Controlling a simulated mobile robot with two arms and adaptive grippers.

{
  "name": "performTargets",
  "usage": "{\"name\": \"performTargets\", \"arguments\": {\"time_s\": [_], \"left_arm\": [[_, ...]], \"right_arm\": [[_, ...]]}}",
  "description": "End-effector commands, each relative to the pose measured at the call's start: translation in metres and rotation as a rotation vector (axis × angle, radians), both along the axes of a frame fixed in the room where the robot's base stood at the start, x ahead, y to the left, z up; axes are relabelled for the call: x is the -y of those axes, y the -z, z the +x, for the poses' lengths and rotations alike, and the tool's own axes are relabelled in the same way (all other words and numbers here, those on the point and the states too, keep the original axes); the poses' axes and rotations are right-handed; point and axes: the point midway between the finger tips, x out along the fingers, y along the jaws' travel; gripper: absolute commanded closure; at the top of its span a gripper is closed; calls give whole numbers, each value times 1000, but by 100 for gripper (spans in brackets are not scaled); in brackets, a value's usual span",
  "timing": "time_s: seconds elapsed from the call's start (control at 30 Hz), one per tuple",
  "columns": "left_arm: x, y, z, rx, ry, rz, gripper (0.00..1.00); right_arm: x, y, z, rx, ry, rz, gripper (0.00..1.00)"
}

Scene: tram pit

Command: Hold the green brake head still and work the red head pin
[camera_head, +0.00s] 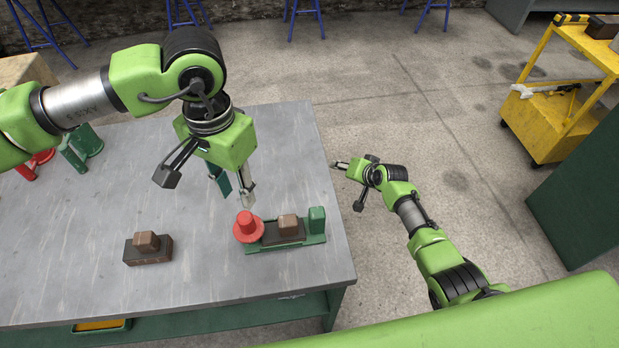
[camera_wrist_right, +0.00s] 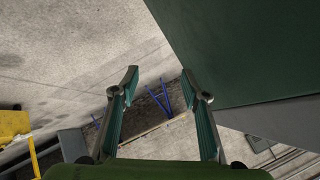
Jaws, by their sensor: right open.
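The green brake head (camera_head: 316,226) lies on the grey table near its right front corner. The red head pin (camera_head: 248,226), with a wide round flange, is at its left end. A brown block on a dark pad sits along the middle of the brake head. My left gripper (camera_head: 207,186) hangs above the table behind and left of the pin, fingers spread and empty. Its right fingertip is close to the pin in the picture; I cannot tell the height gap. My right gripper (camera_head: 349,186) is open and empty beyond the table's right edge. In the right wrist view its fingers (camera_wrist_right: 159,82) are apart.
A brown brake block (camera_head: 148,250) lies on the grey table (camera_head: 80,240) to the left. Green parts (camera_head: 82,147) and red parts (camera_head: 34,164) stand at the back left. A yellow cart (camera_head: 555,110) and a green cabinet (camera_head: 575,195) are to the right. The floor between is clear.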

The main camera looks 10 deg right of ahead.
Motion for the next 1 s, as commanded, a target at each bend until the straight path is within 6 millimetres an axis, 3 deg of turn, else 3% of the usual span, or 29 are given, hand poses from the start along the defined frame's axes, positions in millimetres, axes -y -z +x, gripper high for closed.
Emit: {"name": "performTargets", "arguments": {"time_s": [0.03,0.1,0.3,0.43,0.53,0.63,0.73,0.9,1.0], "left_arm": [[0,0,0,0,0,0,72],[0,0,0,0,0,0,72],[0,0,0,0,0,0,72],[0,0,0,0,0,0,72],[0,0,0,0,0,0,72],[0,0,0,0,0,0,72],[0,0,0,0,0,0,72],[0,0,0,0,0,0,72],[0,0,0,0,0,0,72]], "right_arm": [[-2,-28,19,33,4,26,58],[-8,-64,40,69,5,66,58],[-32,-173,85,165,-44,158,58],[-59,-246,98,214,-132,186,58],[-91,-296,93,235,-249,171,58],[-131,-336,73,238,-414,112,58],[-173,-358,35,218,-623,4,58],[-220,-355,-54,132,-1028,-259,58],[-225,-341,-111,55,-1272,-436,58]]}}
